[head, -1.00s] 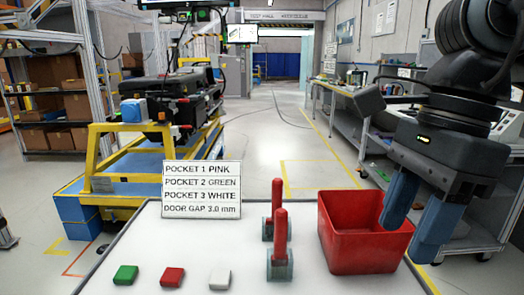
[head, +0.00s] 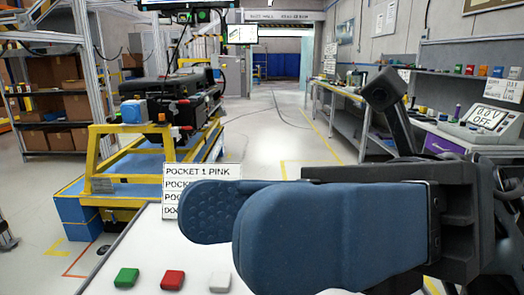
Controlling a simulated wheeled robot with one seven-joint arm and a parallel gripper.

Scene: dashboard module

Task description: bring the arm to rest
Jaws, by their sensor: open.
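My gripper (head: 215,225) is large and close to the camera, reaching in from the right, with its blue padded fingers pointing left. The jaws are open, and I see nothing held between them. The gripper is in front of the middle and right of the white table (head: 140,240). It hides the lower part of the sign (head: 201,170), and the red bin and red-handled clamps do not show.
A green block (head: 126,277), a red block (head: 172,280) and a white block (head: 220,282) lie along the table's front. A yellow frame (head: 110,165) stands behind at left. A side bench (head: 460,140) with a meter (head: 487,122) is at right.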

